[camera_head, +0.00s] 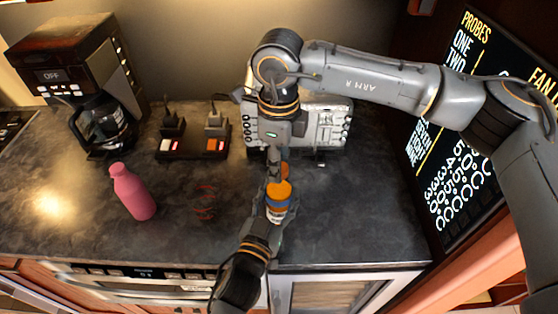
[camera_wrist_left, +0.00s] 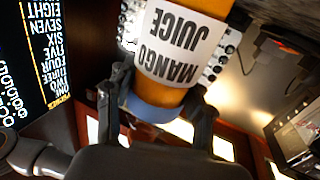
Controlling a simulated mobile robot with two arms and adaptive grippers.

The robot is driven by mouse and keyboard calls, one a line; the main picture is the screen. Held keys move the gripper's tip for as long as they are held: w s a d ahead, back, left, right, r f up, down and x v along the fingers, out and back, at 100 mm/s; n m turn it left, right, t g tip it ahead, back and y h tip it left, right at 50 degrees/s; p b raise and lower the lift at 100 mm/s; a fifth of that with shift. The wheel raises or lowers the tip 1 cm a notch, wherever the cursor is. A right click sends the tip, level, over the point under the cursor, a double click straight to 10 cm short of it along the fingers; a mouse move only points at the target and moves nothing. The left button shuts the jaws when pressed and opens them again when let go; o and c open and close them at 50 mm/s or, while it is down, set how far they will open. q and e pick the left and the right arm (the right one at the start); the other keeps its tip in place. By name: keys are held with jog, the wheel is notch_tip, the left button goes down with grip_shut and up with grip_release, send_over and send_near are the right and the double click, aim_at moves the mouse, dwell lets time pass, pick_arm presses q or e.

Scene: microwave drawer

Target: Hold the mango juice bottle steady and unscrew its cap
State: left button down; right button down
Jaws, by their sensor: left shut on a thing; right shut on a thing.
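The mango juice bottle (camera_head: 279,207) stands upright or nearly so near the counter's front edge, orange with a white label. My left gripper (camera_head: 276,220) is shut around its lower part. My right gripper (camera_head: 281,167) comes down from above and is shut on the orange cap (camera_head: 285,169), directly over the bottle. The fingers partly hide the cap, so I cannot tell whether it still touches the neck.
A pink bottle (camera_head: 133,192) and a red wire-like object (camera_head: 204,203) are on the counter at left. A coffee maker (camera_head: 85,75), a power strip (camera_head: 193,146) and a white panel with knobs (camera_head: 322,128) stand behind. The counter right of the bottle is clear.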

jog(key=n, duration=0.6)
jog(key=shift+n, duration=0.3)
jog(key=n, duration=1.2)
jog(key=shift+n, duration=0.4)
jog(key=n, duration=0.6)
jog(key=shift+r, duration=0.2)
jog(key=shift+r, duration=1)
